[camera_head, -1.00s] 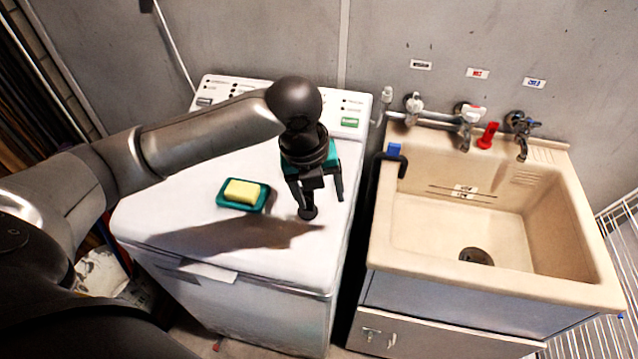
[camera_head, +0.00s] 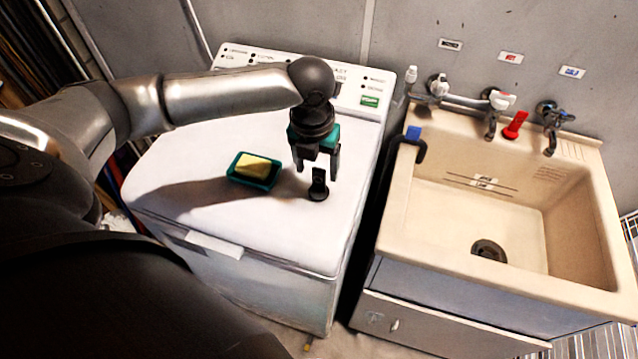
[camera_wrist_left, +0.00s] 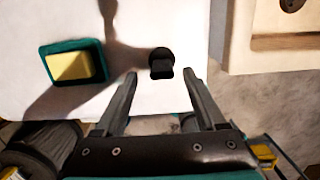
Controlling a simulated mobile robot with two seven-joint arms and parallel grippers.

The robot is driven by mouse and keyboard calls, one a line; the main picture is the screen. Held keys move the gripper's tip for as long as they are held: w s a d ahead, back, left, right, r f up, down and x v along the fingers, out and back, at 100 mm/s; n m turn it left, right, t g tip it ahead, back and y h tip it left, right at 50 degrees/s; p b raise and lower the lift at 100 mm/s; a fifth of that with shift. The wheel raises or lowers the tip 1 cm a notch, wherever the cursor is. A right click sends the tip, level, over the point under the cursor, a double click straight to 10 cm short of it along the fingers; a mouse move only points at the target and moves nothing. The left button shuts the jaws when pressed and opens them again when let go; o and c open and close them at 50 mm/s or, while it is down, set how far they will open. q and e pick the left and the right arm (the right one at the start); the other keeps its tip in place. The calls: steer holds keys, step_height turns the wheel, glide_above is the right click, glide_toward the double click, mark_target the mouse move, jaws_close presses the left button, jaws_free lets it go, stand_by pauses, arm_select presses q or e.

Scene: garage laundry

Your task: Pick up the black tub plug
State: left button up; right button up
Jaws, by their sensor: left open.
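The black tub plug (camera_head: 318,187) stands on the white washer lid, to the right of the soap dish. My left gripper (camera_head: 317,172) is above the plug, pointing down, with its fingers apart. In the left wrist view the plug (camera_wrist_left: 161,63) lies beyond the open fingertips (camera_wrist_left: 159,75), roughly centred between them. Nothing is between the fingers that I can see as held. My right gripper is not in view.
A teal soap dish (camera_head: 235,178) with a yellow sponge (camera_head: 255,166) sits left of the plug. The washer's control panel (camera_head: 345,88) rises behind. A beige sink (camera_head: 398,215) with taps stands to the right, across a narrow gap. The front of the washer lid is clear.

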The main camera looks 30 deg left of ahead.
mark_target(319, 179)
arm_select(q)
steer(key=f, duration=0.2)
steer(key=w+f, duration=0.1)
steer(key=f, duration=0.2)
steer(key=shift+f, duration=0.1)
jaws_close()
stand_by(0.5)
